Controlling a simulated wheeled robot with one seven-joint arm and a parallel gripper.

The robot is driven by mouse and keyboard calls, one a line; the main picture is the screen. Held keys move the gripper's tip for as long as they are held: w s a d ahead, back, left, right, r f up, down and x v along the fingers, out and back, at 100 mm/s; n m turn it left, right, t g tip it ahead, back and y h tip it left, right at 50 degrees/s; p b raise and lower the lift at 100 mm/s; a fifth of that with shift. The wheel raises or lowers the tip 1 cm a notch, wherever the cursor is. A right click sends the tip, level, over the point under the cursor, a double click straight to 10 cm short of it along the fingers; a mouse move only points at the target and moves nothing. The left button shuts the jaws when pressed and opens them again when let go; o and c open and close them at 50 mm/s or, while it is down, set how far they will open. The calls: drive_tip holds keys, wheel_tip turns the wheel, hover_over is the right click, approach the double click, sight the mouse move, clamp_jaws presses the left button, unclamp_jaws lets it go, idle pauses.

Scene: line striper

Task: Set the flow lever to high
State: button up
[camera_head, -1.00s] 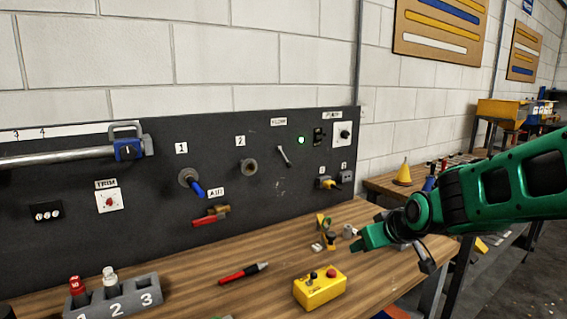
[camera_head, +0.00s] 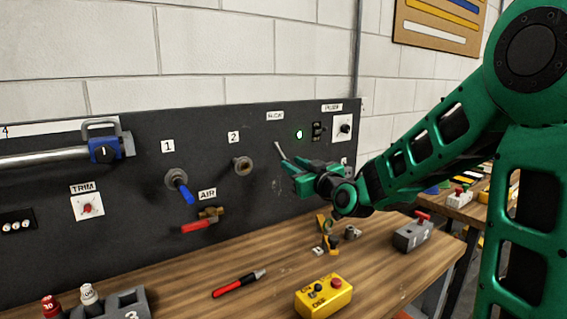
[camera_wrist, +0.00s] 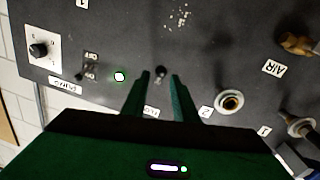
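The flow lever (camera_head: 280,151) is a thin light-grey handle on the dark panel, below the FLOW label (camera_head: 275,115). It slants from upper left to lower right, and its lower part is close to or behind my gripper in the head view. My gripper (camera_head: 289,172) is at the panel, its fingers pointing at the lever. In the wrist view my gripper (camera_wrist: 160,76) is open, its two fingers apart. The small dark end of the lever (camera_wrist: 160,72) shows between the fingertips. Whether they touch it I cannot tell. High and low marks are not legible.
A lit green lamp (camera_head: 299,134), a small switch (camera_head: 318,130) and a PUMP knob (camera_head: 344,128) are right of the lever. Socket 2 (camera_head: 242,166) and the red-handled AIR valve (camera_head: 203,222) are left. A yellow button box (camera_head: 323,296) stands on the bench below.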

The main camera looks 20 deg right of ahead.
sight(288, 161)
drive_tip(key=shift+x, duration=2.9)
clamp_jaws()
